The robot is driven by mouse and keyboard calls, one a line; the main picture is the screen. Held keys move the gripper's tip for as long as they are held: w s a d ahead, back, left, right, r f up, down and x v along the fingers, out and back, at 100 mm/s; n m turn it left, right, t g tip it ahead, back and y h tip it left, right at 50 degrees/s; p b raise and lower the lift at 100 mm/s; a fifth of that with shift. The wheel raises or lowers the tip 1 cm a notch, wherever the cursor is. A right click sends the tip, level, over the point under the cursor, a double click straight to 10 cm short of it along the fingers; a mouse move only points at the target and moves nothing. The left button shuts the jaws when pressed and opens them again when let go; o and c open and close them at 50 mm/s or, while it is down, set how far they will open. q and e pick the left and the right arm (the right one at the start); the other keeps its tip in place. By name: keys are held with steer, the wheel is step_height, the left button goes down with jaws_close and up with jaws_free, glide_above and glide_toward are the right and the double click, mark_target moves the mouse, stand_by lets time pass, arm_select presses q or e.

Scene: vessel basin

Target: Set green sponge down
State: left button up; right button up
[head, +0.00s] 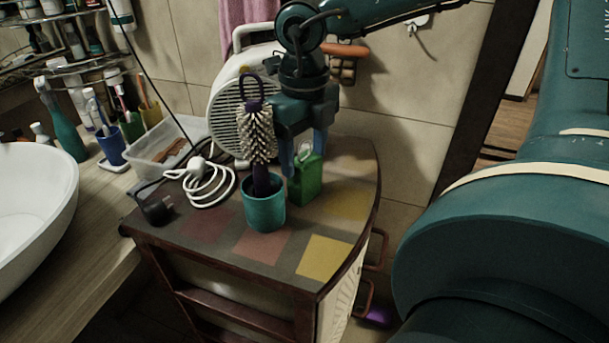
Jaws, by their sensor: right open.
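The green sponge (308,183) stands upright on the top of a small dark cabinet (215,255), right behind and to the right of a teal cup. My right gripper (304,162) points down over the sponge with its fingers apart. One finger is at the left of the sponge's upper part and the other at its right. I cannot tell whether either finger touches it. The lower part of the sponge appears to rest on the cabinet top. My left gripper is not in view.
The teal cup (264,212) holds a bristly brush (257,135) close to the gripper's left. A white fan heater (222,110), a coiled white cable (208,185) and a clear bin (150,160) stand left. A yellow square (325,258) at the cabinet's front right is bare.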

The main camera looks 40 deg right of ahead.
steer(key=shift+f, duration=1.45)
steer(key=shift+c, duration=0.4)
steer(key=c, duration=0.6)
steer(key=shift+r, duration=0.15)
